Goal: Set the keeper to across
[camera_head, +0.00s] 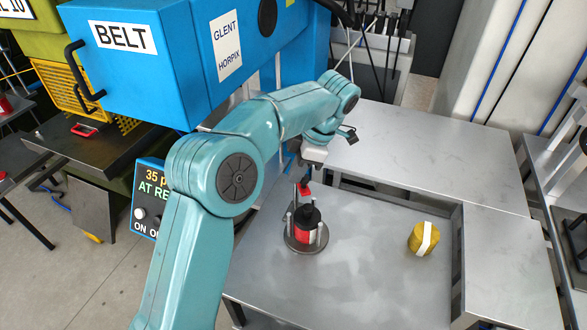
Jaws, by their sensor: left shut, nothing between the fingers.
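My left arm reaches in from the lower left across the middle, and its gripper (303,177) points down, shut and empty. A small red part (305,189) shows right below the fingertips; it may be the keeper, but its direction, across or along, is too small to tell. Whether the fingers touch it I cannot tell. Just below it in the picture stands a black and red cylinder (306,222) between upright pale posts on a round dark base (296,243). My right gripper is not in view.
The fixture stands on a grey metal table (370,275). A yellow roll with a white band (423,238) lies to its right. A blue machine marked BELT (125,75) stands at upper left, with a control panel (147,205) below it. The table's front middle is clear.

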